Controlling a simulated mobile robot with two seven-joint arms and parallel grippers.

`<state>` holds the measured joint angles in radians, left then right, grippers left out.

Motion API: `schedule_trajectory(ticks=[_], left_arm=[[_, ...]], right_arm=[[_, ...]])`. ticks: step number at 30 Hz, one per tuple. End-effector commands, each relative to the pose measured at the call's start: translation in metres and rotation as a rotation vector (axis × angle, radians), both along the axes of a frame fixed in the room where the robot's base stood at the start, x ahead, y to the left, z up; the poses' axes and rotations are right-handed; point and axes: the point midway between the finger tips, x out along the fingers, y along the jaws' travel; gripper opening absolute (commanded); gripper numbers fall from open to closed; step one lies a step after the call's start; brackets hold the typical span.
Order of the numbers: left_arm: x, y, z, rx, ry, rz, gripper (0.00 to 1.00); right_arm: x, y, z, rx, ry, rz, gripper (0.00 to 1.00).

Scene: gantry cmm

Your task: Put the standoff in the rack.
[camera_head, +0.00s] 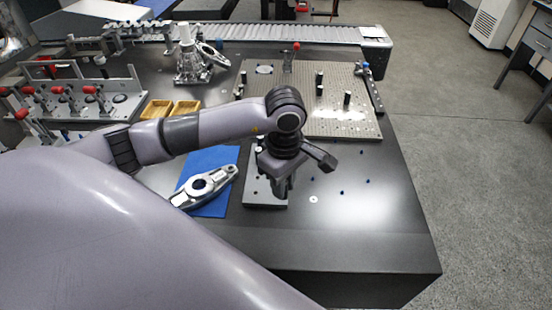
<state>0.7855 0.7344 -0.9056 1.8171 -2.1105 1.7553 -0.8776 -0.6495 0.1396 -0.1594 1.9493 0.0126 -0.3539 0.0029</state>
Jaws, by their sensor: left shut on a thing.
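My left gripper (283,192) points down, shut on the standoff, which is mostly hidden by the fingers and wrist. It is over a narrow grey plate that looks like the rack (254,190), near the front of the dark table. I cannot tell whether the standoff touches the rack or is in one of its places. A small dark round top shows at the rack's far end, partly behind my arm. My right gripper is not in view.
A metal arm-shaped part (207,186) lies on a blue mat (212,208) left of the rack. Yellow bins (186,106) and a clamp fixture (80,98) are further left. Small dark pieces (341,192) lie to the right; the table's right front is mostly clear.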

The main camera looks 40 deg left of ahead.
Motion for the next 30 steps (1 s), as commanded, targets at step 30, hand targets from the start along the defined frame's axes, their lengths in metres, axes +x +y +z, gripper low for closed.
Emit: schedule_trajectory(ticks=[30], left_arm=[[0.051, 0.049, -0.010, -0.023, -0.002, 2.191, 0.00]], right_arm=[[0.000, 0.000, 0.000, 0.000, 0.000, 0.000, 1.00]])
